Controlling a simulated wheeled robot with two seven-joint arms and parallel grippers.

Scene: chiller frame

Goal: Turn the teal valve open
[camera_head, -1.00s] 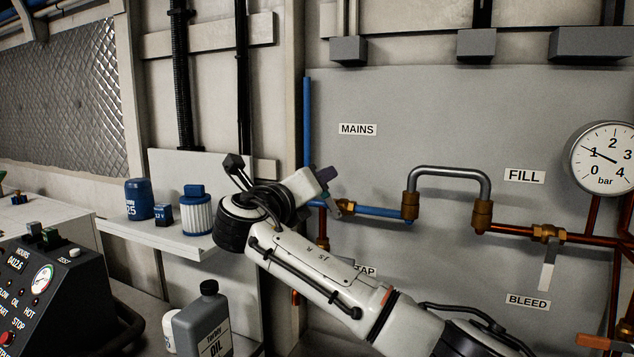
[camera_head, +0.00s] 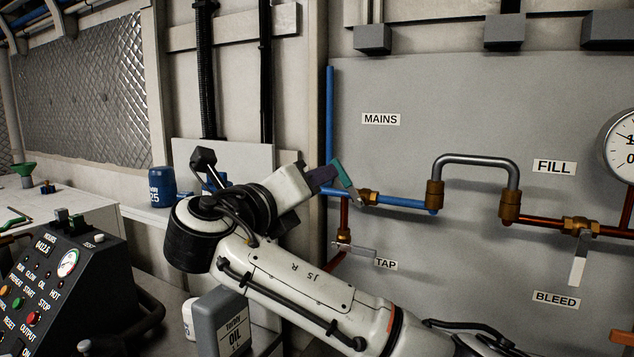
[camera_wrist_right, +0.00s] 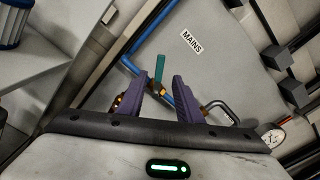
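The teal valve handle (camera_head: 343,173) is at the left end of the brass valve body (camera_head: 368,198) on the blue pipe, below the MAINS label. It slants up and left, at an angle across the pipe. In the right wrist view the teal handle (camera_wrist_right: 159,68) shows just beyond and between my fingertips. My right gripper (camera_head: 328,177) is just left of the handle in the head view. In the wrist view my right gripper (camera_wrist_right: 159,80) has its two purple fingers apart, with nothing held between them. Whether a finger touches the handle cannot be told. My left gripper is not in view.
A TAP valve (camera_head: 345,246) is below, and a BLEED lever (camera_head: 578,258) hangs at the right. A grey pipe loop (camera_head: 476,159) sticks out from the panel. A grey oil bottle (camera_head: 220,322) and a control box (camera_head: 65,280) stand at lower left.

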